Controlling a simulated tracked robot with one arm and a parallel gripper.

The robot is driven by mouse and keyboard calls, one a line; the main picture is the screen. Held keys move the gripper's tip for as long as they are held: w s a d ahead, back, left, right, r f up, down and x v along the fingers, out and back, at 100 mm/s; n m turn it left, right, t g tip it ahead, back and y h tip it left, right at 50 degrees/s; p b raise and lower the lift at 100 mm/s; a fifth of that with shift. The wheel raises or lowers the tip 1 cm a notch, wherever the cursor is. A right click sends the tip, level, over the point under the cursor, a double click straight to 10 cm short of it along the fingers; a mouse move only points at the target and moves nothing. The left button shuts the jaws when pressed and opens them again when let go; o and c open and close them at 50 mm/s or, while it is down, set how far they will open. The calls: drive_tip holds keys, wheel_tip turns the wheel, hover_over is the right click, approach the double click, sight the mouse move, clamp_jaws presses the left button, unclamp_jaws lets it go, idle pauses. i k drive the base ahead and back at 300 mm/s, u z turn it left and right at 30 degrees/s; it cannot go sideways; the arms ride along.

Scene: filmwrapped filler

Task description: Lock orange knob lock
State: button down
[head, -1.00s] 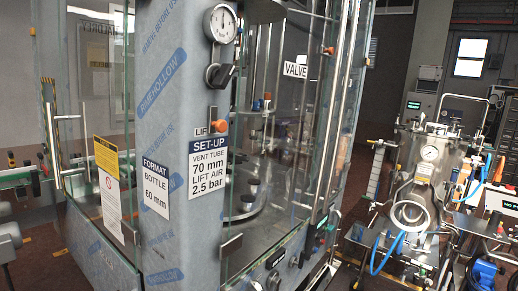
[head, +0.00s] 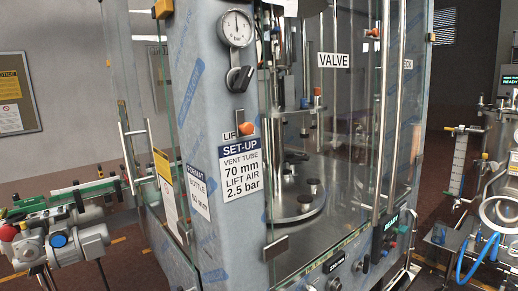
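An orange knob (head: 246,128) sits on the grey corner column of the glass-walled filler, just right of the partly hidden "LIF…" label and above the SET-UP placard (head: 240,168). Whether it is locked does not show. Another orange knob (head: 163,9) is at the column's top left edge. A small orange piece (head: 373,32) is on the glass door near the VALVE label (head: 333,60). My gripper is not in view.
A pressure gauge (head: 236,28) and a black-handled valve (head: 240,78) are above the knob. A conveyor with motors (head: 78,243) stands at left. A steel machine with blue hose (head: 490,215) stands at right. Dark floor shows between it and the filler.

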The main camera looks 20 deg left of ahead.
sight(242, 128)
drive_tip(key=z, duration=0.1)
drive_tip(key=i, duration=1)
drive_tip(key=u, duration=0.1)
